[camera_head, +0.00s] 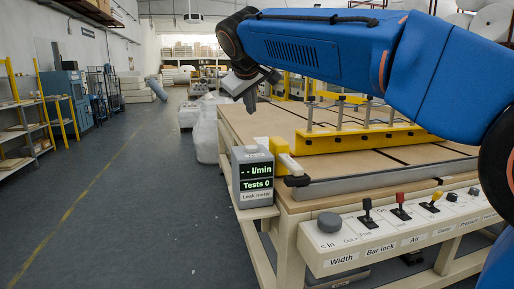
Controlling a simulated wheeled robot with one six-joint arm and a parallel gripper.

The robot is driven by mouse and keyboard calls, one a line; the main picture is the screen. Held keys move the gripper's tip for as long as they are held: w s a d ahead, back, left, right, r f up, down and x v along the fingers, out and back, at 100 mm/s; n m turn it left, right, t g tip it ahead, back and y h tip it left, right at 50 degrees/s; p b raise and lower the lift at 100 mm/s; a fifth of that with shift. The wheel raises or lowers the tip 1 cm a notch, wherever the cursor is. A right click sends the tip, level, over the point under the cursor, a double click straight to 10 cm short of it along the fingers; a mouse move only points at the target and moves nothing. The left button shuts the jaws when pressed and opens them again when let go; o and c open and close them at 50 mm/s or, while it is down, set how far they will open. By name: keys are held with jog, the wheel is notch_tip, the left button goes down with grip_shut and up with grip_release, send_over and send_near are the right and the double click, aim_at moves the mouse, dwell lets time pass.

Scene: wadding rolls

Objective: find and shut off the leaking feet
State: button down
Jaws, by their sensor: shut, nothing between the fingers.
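My gripper (251,103) hangs shut and empty at the end of my blue arm, above and left of the table's near left corner. A grey leak meter (254,198) stands at that corner; its green display reads "- - l/min" and "Tests 0". A yellow bar (365,138) with several upright metal posts lies across the table, partly behind my arm. Any feet under the bar are hidden, and I see no sign of which leaks. The front panel (385,238) has a grey Width knob (330,222), a black Bar lock lever (367,213), and a red-topped Air lever (400,205).
A yellow-topped lever (432,202) and further black controls continue right on the panel. The table (262,119) has a brown top and a grey front rail. White wrapped bundles (207,130) stand behind its left side. Shelves (22,135) line the left wall; the floor between is clear.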

aim_at(251, 148)
dwell(0.3)
jog(key=shift+f, duration=4.4)
jog(key=shift+f, duration=0.15)
jog(key=shift+f, duration=0.3)
jog(key=shift+f, duration=0.5)
jog(key=shift+r, duration=0.95)
jog(key=shift+r, duration=2.5)
